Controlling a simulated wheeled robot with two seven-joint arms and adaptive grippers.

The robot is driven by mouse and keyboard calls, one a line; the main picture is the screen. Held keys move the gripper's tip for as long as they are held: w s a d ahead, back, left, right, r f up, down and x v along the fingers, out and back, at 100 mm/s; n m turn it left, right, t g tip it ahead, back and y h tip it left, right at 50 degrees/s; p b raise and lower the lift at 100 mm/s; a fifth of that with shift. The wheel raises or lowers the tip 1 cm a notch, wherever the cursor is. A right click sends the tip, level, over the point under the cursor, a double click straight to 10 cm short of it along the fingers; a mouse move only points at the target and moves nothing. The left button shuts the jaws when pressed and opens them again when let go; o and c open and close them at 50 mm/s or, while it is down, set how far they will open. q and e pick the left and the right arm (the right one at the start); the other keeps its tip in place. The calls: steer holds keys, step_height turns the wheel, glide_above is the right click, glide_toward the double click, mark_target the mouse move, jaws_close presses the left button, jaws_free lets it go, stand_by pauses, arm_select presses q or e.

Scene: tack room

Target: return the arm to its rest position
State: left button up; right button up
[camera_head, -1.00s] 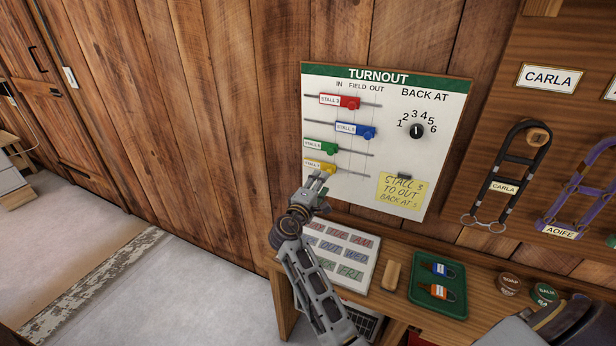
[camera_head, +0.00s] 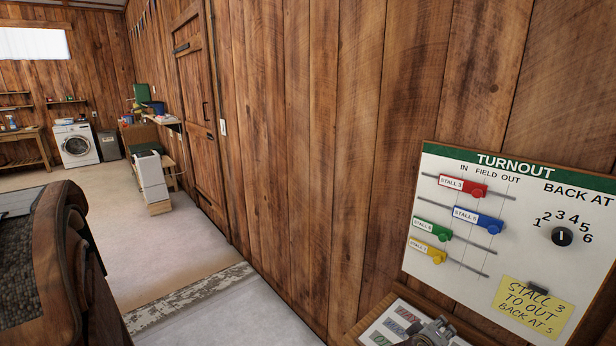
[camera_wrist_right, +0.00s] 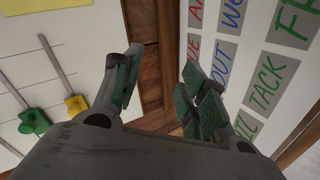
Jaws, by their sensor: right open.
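My right gripper (camera_head: 434,333) shows only in part at the bottom edge of the head view, below the turnout board (camera_head: 407,262). In the right wrist view its fingers (camera_wrist_right: 162,82) are spread apart with nothing between them. They are over the wood strip between the board and the word panel (camera_wrist_right: 232,90). The green slider (camera_wrist_right: 33,122) and yellow slider (camera_wrist_right: 75,106) are to their left, apart from them. My left gripper is not in view.
The board also carries a red slider (camera_head: 479,190), a blue slider (camera_head: 490,224), a black dial (camera_head: 562,236) and a yellow note (camera_head: 532,308). A plank wall (camera_head: 300,130) runs along the middle. Open floor (camera_head: 150,255) lies to the left, with a washing machine (camera_head: 76,145) far back.

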steer(key=s+a+f+y, duration=0.1)
steer(key=s+f, duration=0.1)
steer(key=s, duration=0.1)
steer(key=s+a+f+m+g+y, duration=0.1)
steer(key=s+a+f+y, duration=0.1)
steer(key=s, duration=0.1)
steer(key=s+a+f+g+y, duration=0.1)
steer(key=s+f, duration=0.1)
steer(key=s, duration=0.2)
steer(key=shift+s+a+m+y, duration=0.1)
steer(key=shift+a+m+y, duration=0.1)
steer(key=shift+m+y, duration=0.1)
steer(key=s+a+f+g+y, duration=0.15)
steer(key=s+a+y, duration=0.25)
steer(key=s+a, duration=0.45)
steer(key=s+d+f+g, duration=0.1)
steer(key=s+d+f, duration=0.1)
steer(key=f, duration=1.4)
steer(key=s+d+f+g, duration=0.1)
steer(key=s+f, duration=0.2)
steer(key=f, duration=1.4)
steer(key=s+d+f, duration=0.3)
steer(key=s+f, duration=0.6)
steer(key=s, duration=0.1)
steer(key=s+d+f+g, duration=0.1)
steer(key=s+d+f, duration=0.3)
steer(key=s+f, duration=0.6)
steer(key=shift+s+d, duration=0.15)
steer(key=shift+d, duration=0.15)
